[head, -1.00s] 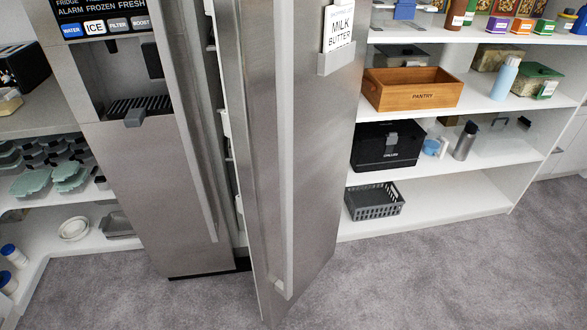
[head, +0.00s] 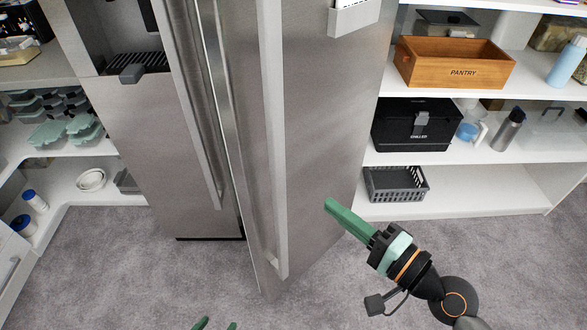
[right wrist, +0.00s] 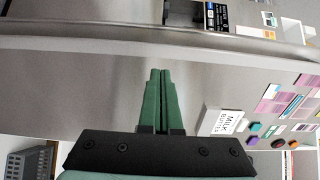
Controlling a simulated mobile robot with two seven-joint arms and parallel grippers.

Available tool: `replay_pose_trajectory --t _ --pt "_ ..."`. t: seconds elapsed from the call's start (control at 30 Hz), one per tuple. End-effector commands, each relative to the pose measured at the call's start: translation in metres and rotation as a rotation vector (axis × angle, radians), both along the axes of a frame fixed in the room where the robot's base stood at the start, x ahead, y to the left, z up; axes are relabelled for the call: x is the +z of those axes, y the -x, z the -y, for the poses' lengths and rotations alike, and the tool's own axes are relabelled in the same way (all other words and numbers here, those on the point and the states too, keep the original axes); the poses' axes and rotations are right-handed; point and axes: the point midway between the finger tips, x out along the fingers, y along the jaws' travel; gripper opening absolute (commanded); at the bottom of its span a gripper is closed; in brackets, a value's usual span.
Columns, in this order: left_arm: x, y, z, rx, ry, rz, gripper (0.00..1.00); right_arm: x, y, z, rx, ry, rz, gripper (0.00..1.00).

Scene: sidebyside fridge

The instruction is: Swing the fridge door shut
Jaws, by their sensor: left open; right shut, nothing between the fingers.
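The steel fridge has two tall doors side by side. The left door (head: 165,160), with the dispenser, looks closed. The right door (head: 325,130) stands partly open, swung toward me, with a long vertical handle (head: 273,150). Only a narrow dark gap shows between the doors. My right gripper (head: 328,203) is shut and empty, its green fingers pointing at the outer face of the open door near its lower right. In the right wrist view, its fingers (right wrist: 160,75) point at the steel door (right wrist: 105,90); contact cannot be told. My left gripper (head: 216,325) is open at the bottom edge.
White shelves on the right hold a wooden pantry crate (head: 455,65), a black chilled box (head: 417,125) and a grey basket (head: 395,184). Shelves with containers (head: 68,130) stand at the left. The carpet (head: 120,260) before the fridge is clear.

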Motion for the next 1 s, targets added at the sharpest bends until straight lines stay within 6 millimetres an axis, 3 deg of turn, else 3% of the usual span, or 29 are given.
replay_pose_trajectory --t 0.5,0.7,1.0 --pt "0.023 0.001 -0.001 -0.001 -0.003 -0.001 0.71 0.002 -0.076 -0.071 0.001 0.001 0.0 0.0" --pt "0.024 0.001 -0.001 -0.001 -0.003 -0.001 0.71 0.0 -0.089 -0.081 -0.001 0.004 0.001 0.0" --pt "0.024 0.001 -0.001 -0.001 -0.003 -0.002 0.71 0.0 -0.091 -0.083 -0.001 0.005 0.0 0.0"
